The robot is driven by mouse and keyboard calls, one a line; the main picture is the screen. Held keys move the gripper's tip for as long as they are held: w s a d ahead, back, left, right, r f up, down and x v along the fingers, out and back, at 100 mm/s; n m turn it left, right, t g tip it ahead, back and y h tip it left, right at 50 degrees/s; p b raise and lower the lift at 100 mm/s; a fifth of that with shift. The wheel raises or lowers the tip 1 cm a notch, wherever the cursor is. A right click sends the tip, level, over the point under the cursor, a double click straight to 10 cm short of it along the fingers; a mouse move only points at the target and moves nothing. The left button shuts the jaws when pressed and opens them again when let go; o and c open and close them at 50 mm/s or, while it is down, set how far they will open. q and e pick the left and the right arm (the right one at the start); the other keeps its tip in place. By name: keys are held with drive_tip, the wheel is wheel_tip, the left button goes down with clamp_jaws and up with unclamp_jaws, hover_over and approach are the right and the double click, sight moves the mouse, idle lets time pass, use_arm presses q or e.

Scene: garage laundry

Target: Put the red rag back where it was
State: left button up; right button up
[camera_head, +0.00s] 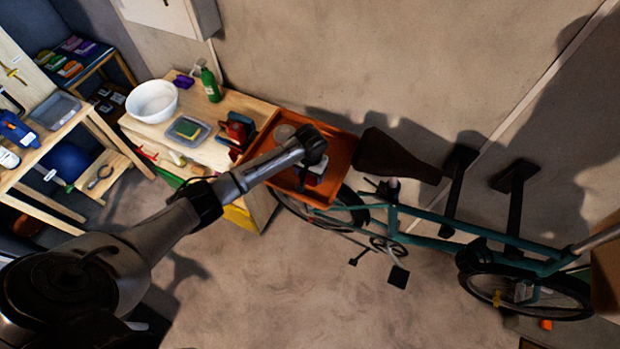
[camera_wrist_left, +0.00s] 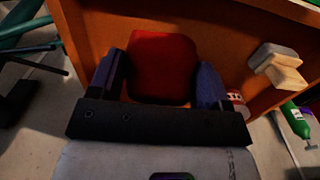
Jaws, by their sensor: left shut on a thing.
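The red rag (camera_wrist_left: 162,65) shows in the left wrist view as a dark red, rounded square between the two bluish fingers of my left gripper (camera_wrist_left: 162,82), which is shut on it. In the head view my left gripper (camera_head: 311,168) is over the orange tray (camera_head: 343,157). Only a small patch of red shows there below the gripper; the wrist hides the rest. I cannot tell whether the rag touches the tray floor. My right gripper is not in view.
A wooden bench left of the tray holds a white bowl (camera_head: 152,101), a green bottle (camera_head: 210,84), a grey container with a sponge (camera_head: 187,131) and a red and dark item (camera_head: 236,131). A teal bicycle (camera_head: 440,225) stands to the right. The floor in front is clear.

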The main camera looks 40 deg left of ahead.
sight(310, 179)
use_arm(q)
drive_tip(key=shift+f, duration=2)
drive_tip(key=o, duration=0.8)
drive_tip(key=shift+o, duration=0.2)
